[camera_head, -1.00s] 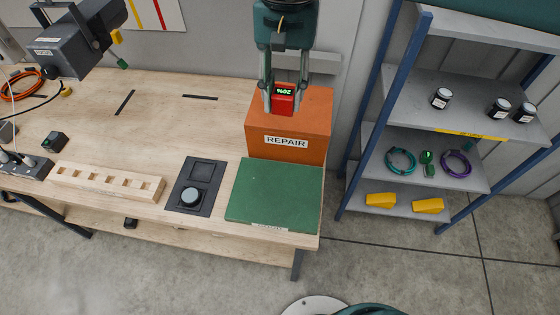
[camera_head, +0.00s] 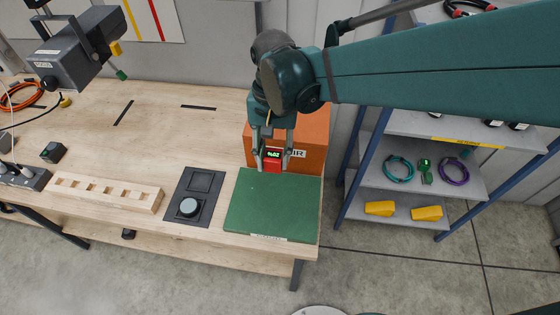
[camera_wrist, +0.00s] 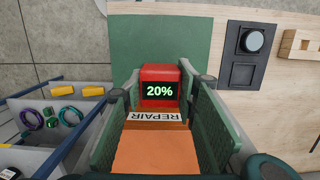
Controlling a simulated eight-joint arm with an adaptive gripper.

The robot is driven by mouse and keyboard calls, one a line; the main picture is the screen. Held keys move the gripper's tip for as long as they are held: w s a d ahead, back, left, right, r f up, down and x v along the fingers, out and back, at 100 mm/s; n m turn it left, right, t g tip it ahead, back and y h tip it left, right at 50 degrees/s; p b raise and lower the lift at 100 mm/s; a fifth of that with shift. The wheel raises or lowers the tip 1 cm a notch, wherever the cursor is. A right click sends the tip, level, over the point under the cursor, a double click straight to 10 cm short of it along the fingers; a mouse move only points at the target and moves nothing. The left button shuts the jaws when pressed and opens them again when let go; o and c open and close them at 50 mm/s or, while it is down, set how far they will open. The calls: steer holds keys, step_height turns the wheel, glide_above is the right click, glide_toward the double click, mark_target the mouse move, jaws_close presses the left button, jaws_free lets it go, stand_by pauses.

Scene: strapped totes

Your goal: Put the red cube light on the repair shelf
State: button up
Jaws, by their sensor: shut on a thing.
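The red cube light (camera_head: 272,158) is held between the two fingers of my gripper (camera_head: 271,160). In the wrist view the cube light (camera_wrist: 160,75) sits between the fingertips, its dark display reading 20% in green. My gripper is shut on it. The orange repair shelf (camera_head: 315,128), labelled REPAIR, stands at the workbench's right back. In the head view the gripper and cube are in front of the shelf and cover part of its label. In the wrist view the orange top (camera_wrist: 155,152) lies nearer the wrist than the cube. The cube appears raised, near the green mat's back edge.
A green mat (camera_head: 272,205) lies in front of the orange shelf. Left of it are a dark panel with a round button (camera_head: 189,207) and a wooden slotted block (camera_head: 105,192). A blue-posted rack (camera_head: 410,190) stands at the right, partly behind my arm.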

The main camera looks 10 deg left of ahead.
step_height(320, 180, down, 11)
stand_by(0.3)
steer(key=shift+f, duration=0.1)
steer(key=shift+f, duration=2.85)
steer(key=shift+f, duration=0.1)
steer(key=shift+f, duration=1.95)
steer(key=shift+f, duration=0.2)
steer(key=o, duration=1.1)
steer(key=shift+r, duration=0.2)
